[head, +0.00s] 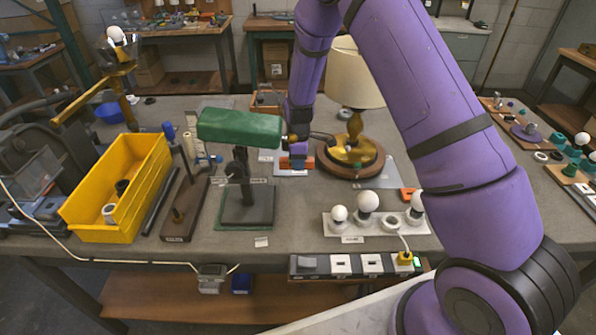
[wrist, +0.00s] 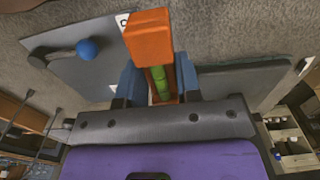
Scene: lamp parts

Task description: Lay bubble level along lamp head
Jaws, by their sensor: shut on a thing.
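The bubble level is an orange bar with a green vial; in the wrist view the level (wrist: 151,38) sits between my gripper's blue fingers (wrist: 158,78). In the head view my gripper (head: 297,160) points down at mid-table, shut on the level (head: 283,162), whose orange ends show on both sides of the fingers. I cannot tell whether the level touches the surface below. The lamp head (head: 240,128) is a long green shade on a dark stand, left of my gripper and apart from it. Its top looks clear.
A lamp with a cream shade (head: 357,75) and round wooden base stands close right of my gripper. A yellow bin (head: 120,190) is at the left. A white bulb tray (head: 376,232) and a power strip (head: 345,265) lie in front. Bare mat lies between stand and bulbs.

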